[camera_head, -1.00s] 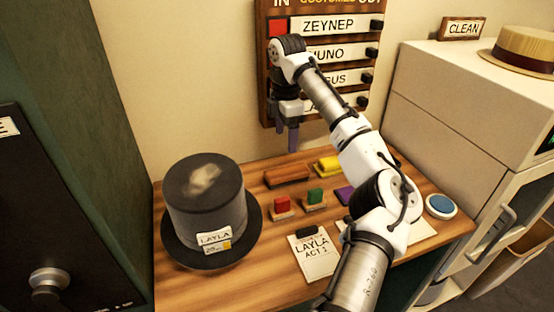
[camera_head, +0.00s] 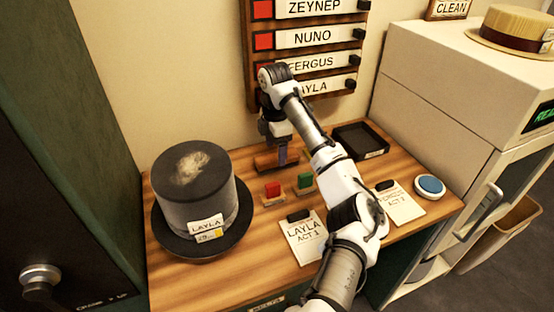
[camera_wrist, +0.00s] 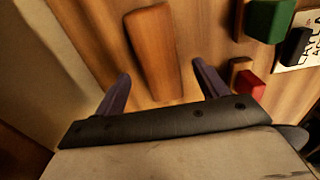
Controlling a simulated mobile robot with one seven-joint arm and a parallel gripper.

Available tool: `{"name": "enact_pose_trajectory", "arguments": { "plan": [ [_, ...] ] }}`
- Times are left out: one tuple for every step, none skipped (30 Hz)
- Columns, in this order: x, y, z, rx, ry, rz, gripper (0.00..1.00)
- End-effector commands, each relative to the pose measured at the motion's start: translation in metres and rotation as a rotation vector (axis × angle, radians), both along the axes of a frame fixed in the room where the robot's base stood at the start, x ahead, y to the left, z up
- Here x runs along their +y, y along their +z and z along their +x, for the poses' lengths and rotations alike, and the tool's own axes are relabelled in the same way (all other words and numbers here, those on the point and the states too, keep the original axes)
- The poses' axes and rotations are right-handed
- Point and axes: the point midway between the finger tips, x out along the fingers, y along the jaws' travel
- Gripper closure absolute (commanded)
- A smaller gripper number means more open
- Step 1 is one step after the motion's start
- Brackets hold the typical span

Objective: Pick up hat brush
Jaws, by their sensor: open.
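The hat brush, a long brown wooden block (camera_head: 263,165), lies at the back of the wooden table, partly hidden behind my gripper. In the wrist view the brush (camera_wrist: 153,45) lies lengthwise, its near end between my two fingers. My gripper (camera_head: 282,158) points down over the brush. Its dark purple fingers are apart, one on each side of the brush, with nothing held (camera_wrist: 163,85). Whether the fingertips are level with the brush or still above it is hard to tell.
A grey top hat (camera_head: 205,195) stands at the left. Red (camera_head: 273,190) and green (camera_head: 304,182) blocks sit just in front of the brush. A black tray (camera_head: 361,141), clipboards (camera_head: 303,240) and a blue button (camera_head: 430,186) are to the right. A name board (camera_head: 310,62) hangs behind.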

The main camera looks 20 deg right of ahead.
Motion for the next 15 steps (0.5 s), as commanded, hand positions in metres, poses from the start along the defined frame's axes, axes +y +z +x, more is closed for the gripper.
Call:
{"name": "enact_pose_trajectory", "arguments": {
  "plan": [
    [-0.004, -0.007, -0.001, 0.003, -0.003, 0.002, 0.27],
    [-0.005, -0.011, -0.001, 0.004, -0.003, 0.002, 0.27],
    [-0.004, -0.017, -0.001, 0.004, -0.001, 0.0, 0.27],
    [-0.004, -0.02, -0.001, 0.003, -0.001, 0.0, 0.27],
    [-0.004, -0.023, -0.001, 0.003, -0.001, -0.001, 0.27],
    [-0.004, -0.027, -0.001, 0.003, 0.0, -0.001, 0.27],
    [-0.004, -0.029, -0.001, 0.002, 0.0, -0.001, 0.27],
    [-0.004, -0.03, -0.001, 0.001, -0.001, -0.001, 0.27],
    [-0.004, -0.032, -0.001, 0.001, -0.001, -0.001, 0.27],
    [-0.004, -0.032, -0.001, 0.001, -0.001, -0.001, 0.27],
    [-0.004, -0.032, -0.001, 0.001, -0.001, -0.001, 0.27],
    [-0.004, -0.032, -0.001, 0.001, -0.001, -0.001, 0.27],
    [-0.004, -0.032, -0.001, 0.001, -0.001, -0.001, 0.27],
    [-0.004, -0.032, -0.001, 0.001, -0.001, -0.001, 0.27],
    [-0.004, -0.032, -0.001, 0.001, -0.001, -0.001, 0.3]
  ]
}}
